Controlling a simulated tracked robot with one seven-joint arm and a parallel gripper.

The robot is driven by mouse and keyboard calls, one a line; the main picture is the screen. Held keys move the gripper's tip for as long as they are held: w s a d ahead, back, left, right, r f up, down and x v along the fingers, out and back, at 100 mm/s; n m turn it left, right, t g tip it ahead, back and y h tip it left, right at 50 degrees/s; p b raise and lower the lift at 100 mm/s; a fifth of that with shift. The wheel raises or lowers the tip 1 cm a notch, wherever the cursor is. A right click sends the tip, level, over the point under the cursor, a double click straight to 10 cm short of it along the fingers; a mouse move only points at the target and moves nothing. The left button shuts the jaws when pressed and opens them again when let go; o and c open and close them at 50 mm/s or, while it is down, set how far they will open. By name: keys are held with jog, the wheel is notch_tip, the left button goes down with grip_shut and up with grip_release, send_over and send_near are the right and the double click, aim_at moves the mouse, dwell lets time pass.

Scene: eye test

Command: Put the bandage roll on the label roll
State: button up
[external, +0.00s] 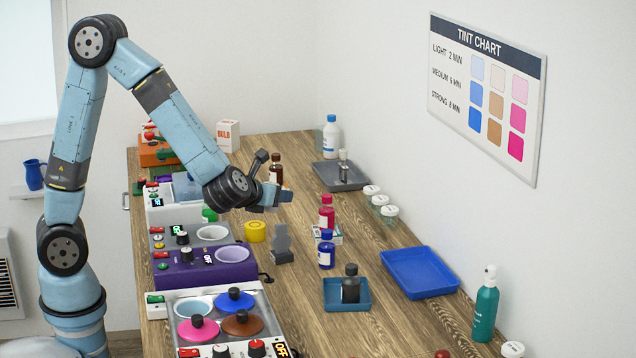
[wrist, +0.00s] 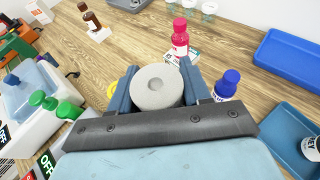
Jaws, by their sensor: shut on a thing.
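The bandage roll (wrist: 157,88), a pale grey roll with a small centre hole, sits between the two blue fingers of my gripper (wrist: 159,86) in the wrist view. Its round face is turned to the camera. In the external view my gripper (external: 279,198) is above the table; I cannot make out the roll there. A short yellow cylinder (external: 255,232), which looks like the label roll, stands on the table below and left of my gripper. In the wrist view only a yellow sliver (wrist: 111,89) shows beside the left finger. The held roll is apart from it.
A grey stand (external: 282,244) is right of the yellow cylinder. A red bottle (external: 326,212) and blue bottle (external: 326,250) stand further right. A purple machine (external: 205,270) is at left. A teal tray (external: 333,296) and blue tray (external: 420,272) lie nearer right, with bare wood between.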

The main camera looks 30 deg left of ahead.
jog(key=s+a+r+n+g+y, duration=0.2)
jog(key=a+n+y, duration=0.4)
jog(key=a, duration=1.2)
send_over(256, 222)
jog(key=shift+y, duration=0.3)
jog(key=f, duration=0.9)
jog(key=shift+s+a+f, duration=0.2)
jog(key=shift+s+f, duration=0.05)
jog(key=shift+f, duration=0.05)
jog(key=shift+w+f, duration=0.25)
jog(key=shift+f, duration=0.05)
jog(key=shift+d+f, duration=0.1)
jog(key=shift+f, duration=1.4)
jog(key=o, duration=1)
jog(key=shift+f, duration=0.1)
